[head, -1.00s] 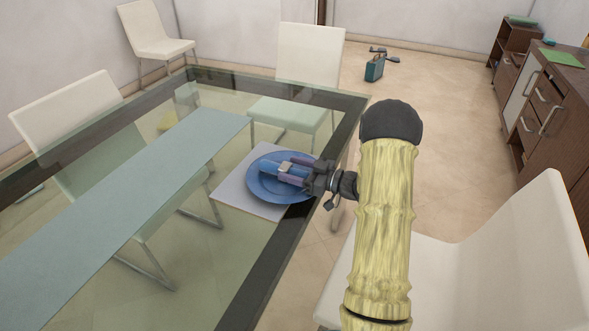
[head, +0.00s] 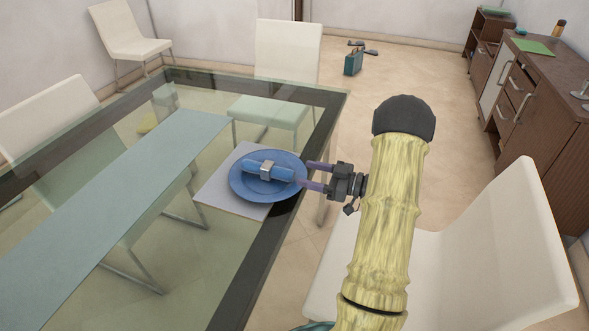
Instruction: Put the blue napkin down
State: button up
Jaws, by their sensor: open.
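The blue napkin (head: 256,166) is rolled, with a grey metal ring (head: 268,170) around its middle. It lies across the blue plate (head: 262,190) on the glass table. My gripper (head: 311,176) is to the right of the napkin, with its two purple fingers spread apart and nothing between them. The fingertips are over or close by the plate's right edge; I cannot tell their exact height. The napkin's right end lies just left of the fingers.
The plate rests on a pale placemat (head: 216,193) near the table's right edge. A pale blue runner (head: 90,235) crosses the glass table (head: 245,275). White chairs stand around, one at the near right (head: 500,255). Open floor lies beyond, with a teal case (head: 353,64).

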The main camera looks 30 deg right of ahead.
jog(key=shift+v, duration=0.8)
